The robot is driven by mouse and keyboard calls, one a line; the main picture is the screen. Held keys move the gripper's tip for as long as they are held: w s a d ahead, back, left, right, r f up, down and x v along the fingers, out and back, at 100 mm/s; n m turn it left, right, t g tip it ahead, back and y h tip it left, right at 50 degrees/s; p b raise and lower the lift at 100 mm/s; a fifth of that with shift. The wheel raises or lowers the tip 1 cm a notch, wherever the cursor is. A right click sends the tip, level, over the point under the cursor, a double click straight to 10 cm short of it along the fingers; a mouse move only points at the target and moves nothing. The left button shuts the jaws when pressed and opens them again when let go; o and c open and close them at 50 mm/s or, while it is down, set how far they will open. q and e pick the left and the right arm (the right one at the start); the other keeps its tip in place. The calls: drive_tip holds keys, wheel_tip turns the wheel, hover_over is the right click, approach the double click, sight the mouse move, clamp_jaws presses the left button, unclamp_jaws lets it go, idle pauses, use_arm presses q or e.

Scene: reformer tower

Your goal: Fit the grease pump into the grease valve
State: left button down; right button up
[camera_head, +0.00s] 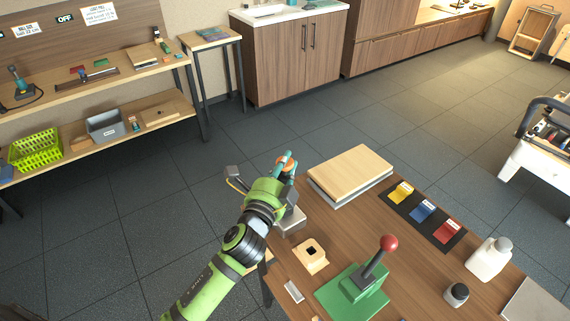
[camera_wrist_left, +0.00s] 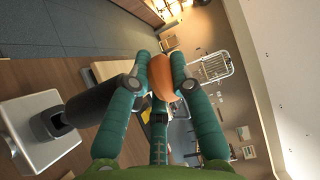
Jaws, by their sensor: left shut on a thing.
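My left gripper (camera_head: 284,162) has teal fingers and is above the far left edge of the table. In the left wrist view, its fingers (camera_wrist_left: 172,75) are shut around an orange part, which I take for the grease pump (camera_wrist_left: 177,78). A dark cylinder (camera_wrist_left: 97,104) runs from beside the fingers toward a grey block with a dark square socket, probably the grease valve (camera_wrist_left: 28,135). The grey block also shows in the head view (camera_head: 291,222), at the table edge, partly hidden by my left arm. I cannot tell whether cylinder and socket touch. My right gripper is out of view.
The table holds a wooden block with a square hole (camera_head: 310,256), a green press with a red knob (camera_head: 352,296), stacked boards (camera_head: 350,170), a colour-card mat (camera_head: 454,240), a white bottle (camera_head: 488,259) and a dark jar (camera_head: 456,294). Open floor lies beyond the table.

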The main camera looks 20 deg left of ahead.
sight(285, 174)
use_arm(q)
drive_tip(key=shift+f, duration=0.15)
drive_tip(key=shift+f+b, duration=1.65)
drive_tip(key=shift+f, duration=0.1)
drive_tip(key=c, duration=1.1)
unclamp_jaws()
drive_tip(key=shift+o, duration=0.3)
